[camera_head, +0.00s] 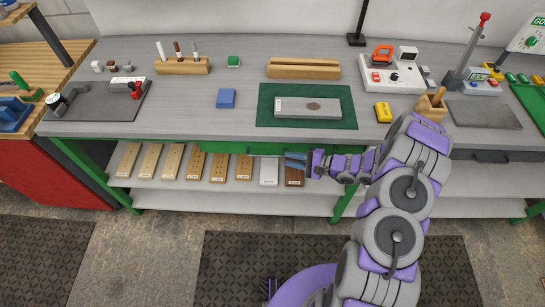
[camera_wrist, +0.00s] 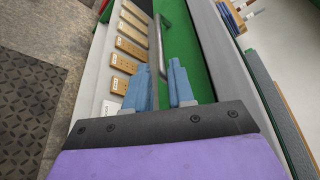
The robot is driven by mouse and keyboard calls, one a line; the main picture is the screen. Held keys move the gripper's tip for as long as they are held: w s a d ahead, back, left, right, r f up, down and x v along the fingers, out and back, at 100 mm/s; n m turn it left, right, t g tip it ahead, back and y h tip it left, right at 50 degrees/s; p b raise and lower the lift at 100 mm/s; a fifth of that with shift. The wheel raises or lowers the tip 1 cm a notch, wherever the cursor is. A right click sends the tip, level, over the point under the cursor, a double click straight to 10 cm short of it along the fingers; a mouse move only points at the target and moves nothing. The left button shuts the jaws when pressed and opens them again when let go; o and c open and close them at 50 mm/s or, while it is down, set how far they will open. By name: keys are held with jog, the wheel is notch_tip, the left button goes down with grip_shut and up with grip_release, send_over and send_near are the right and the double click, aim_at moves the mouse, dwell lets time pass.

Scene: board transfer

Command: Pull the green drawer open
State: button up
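The green drawer (camera_head: 225,147) sits under the front edge of the workbench, and its front looks flush with the bench. Its green face (camera_wrist: 187,40) runs along the wrist view, with a grey bar handle (camera_wrist: 159,42) standing out from it. My gripper (camera_head: 288,160) is in front of the drawer near the right part of the handle. In the wrist view my gripper (camera_wrist: 160,75) has two blue fingers spread apart, with the near end of the handle showing in the gap between them. I cannot tell whether either finger touches the handle.
The bench top above holds a green mat (camera_head: 265,119) with a grey block (camera_head: 300,109). The floor in front is open, with a dark mat (camera_head: 225,255).

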aim_at(272, 156)
jog(key=b+x, duration=0.1)
jog(key=x, duration=0.7)
jog(key=shift+w+r, duration=0.1)
jog(key=shift+r, duration=0.05)
jog(key=shift+c, duration=0.5)
grip_shut()
